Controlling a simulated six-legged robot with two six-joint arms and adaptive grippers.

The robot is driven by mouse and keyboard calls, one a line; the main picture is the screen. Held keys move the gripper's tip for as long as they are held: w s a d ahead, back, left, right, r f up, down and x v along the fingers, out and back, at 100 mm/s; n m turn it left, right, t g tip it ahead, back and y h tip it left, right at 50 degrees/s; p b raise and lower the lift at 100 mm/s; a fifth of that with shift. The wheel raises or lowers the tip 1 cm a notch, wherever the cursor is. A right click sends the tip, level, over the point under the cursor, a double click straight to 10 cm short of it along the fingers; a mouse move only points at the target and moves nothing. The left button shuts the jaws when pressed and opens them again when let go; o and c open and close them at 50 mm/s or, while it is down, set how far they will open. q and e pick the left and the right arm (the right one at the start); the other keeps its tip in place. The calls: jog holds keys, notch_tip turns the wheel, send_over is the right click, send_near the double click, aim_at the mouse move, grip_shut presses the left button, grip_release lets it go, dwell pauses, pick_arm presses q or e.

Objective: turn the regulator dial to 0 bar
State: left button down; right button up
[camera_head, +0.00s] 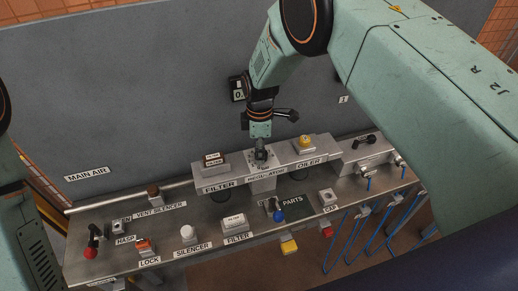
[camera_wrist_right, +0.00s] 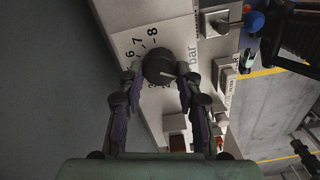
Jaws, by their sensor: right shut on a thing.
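The regulator dial (camera_wrist_right: 158,65) is a round black knob on a pale block. Printed figures, of which 5 to 8 read best, and the word "bar" surround it. A short white mark shows on the knob's lower right; I cannot tell its exact reading. My right gripper (camera_wrist_right: 156,77) has its two fingers on either side of the knob and is shut on it. In the head view my right gripper (camera_head: 261,154) points down onto the regulator block (camera_head: 263,184), hiding most of the dial. My left gripper is out of view; only part of my left arm shows at the left edge.
The metal bench (camera_head: 200,212) holds a lock, a white silencer (camera_head: 187,232), a filter box (camera_head: 234,222) and a parts tray.

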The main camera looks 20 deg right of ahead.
jog(key=o, duration=0.8)
jog(key=shift+w+r, duration=0.25)
jog(key=o, duration=0.3)
jog(key=shift+s+d+f, duration=0.1)
jog(key=shift+s+d, duration=0.05)
jog(key=shift+s, duration=0.05)
jog(key=shift+o, duration=0.2)
notch_tip(320, 180, up, 12)
jog(key=shift+f, duration=0.15)
